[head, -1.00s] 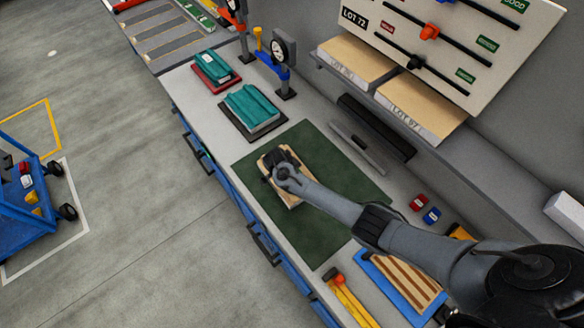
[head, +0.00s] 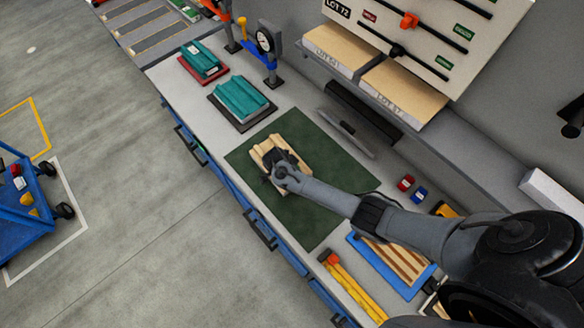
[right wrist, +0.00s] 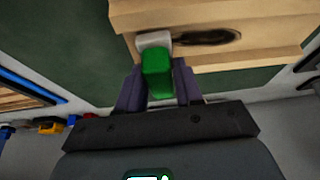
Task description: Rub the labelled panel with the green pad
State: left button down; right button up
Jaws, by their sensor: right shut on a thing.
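The pale wooden sandwich panel (head: 265,149) lies on the dark green mat on the bench. It also shows in the right wrist view (right wrist: 250,45), with a dark oval mark (right wrist: 208,37) on its face. No label on it can be read. My right gripper (head: 278,172) is over the panel's lower part and hides some of it. In the right wrist view my right gripper (right wrist: 158,90) is shut on the green pad (right wrist: 157,66). The pad's pale grey end (right wrist: 154,40) is at the panel's face beside the dark mark; contact cannot be told. My left gripper is not in view.
The green mat (head: 318,205) has bare room around the panel. Two teal stacked pieces (head: 240,97) (head: 203,60) stand at the upper left. A dial gauge stand (head: 268,45) is behind them.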

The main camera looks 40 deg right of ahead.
jog(key=shift+r, duration=0.1)
notch_tip(320, 180, up, 4)
jog(key=p, duration=0.4)
jog(key=shift+r+p, duration=0.2)
jog(key=shift+p, duration=0.2)
jog(key=shift+r, duration=0.7)
jog(key=shift+r, duration=0.15)
jog(key=shift+r, duration=1.4)
